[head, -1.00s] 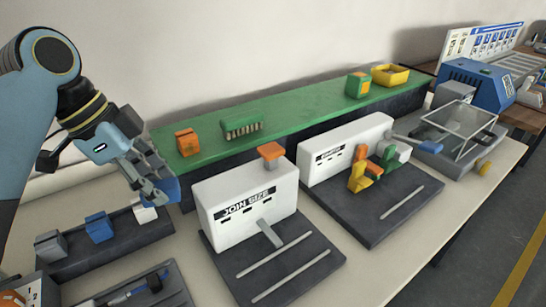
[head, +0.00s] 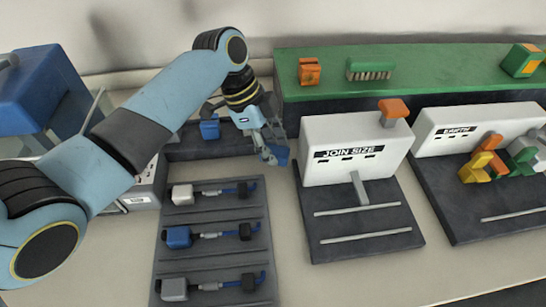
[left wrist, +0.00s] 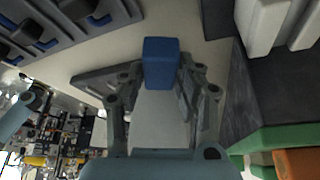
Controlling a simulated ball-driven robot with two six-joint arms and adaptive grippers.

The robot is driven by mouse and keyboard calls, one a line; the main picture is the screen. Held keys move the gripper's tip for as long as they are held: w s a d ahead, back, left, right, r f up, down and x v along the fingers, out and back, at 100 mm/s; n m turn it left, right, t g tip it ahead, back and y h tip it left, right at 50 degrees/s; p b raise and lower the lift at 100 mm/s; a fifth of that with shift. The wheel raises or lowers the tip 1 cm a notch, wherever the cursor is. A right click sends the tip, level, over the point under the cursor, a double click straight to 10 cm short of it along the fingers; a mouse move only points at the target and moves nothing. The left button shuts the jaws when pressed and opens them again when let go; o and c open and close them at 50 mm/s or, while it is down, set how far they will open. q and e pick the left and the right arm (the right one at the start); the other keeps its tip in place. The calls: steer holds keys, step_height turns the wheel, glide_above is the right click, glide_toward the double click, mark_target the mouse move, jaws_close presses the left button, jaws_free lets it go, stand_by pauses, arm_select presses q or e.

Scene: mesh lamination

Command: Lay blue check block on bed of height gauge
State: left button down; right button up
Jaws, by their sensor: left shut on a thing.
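My left gripper (head: 272,150) is shut on a blue check block (head: 279,155). It holds the block in front of the green shelf, just left of the white JOIN SIZE panel. In the left wrist view the blue block (left wrist: 160,62) sits between the fingertips (left wrist: 160,82). I cannot tell which thing is the height gauge, as none bears a label I can read as such. The JOIN SIZE station has a dark base (head: 340,228) with two pale strips and a grey arm. My right gripper is not in view.
A dark rack (head: 185,152) with another blue block (head: 209,129) stands partly behind my left arm. A tray (head: 212,262) of cabled pieces lies in front. A green shelf (head: 430,60) runs along the back. A second white-panel station (head: 470,125) with coloured blocks stands at right.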

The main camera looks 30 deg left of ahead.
arm_select(q)
step_height(320, 180, down, 3)
steer(key=shift+d+f, duration=0.1)
steer(key=shift+f, duration=0.45)
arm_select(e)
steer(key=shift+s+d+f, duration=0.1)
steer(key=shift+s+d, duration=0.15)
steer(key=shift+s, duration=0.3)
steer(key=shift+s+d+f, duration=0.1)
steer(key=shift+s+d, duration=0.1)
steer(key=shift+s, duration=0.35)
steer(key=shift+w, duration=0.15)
arm_select(q)
steer(key=c, duration=1.3)
jaws_free()
steer(key=shift+f, duration=0.15)
steer(key=shift+c, duration=0.2)
steer(key=shift+o, duration=0.7)
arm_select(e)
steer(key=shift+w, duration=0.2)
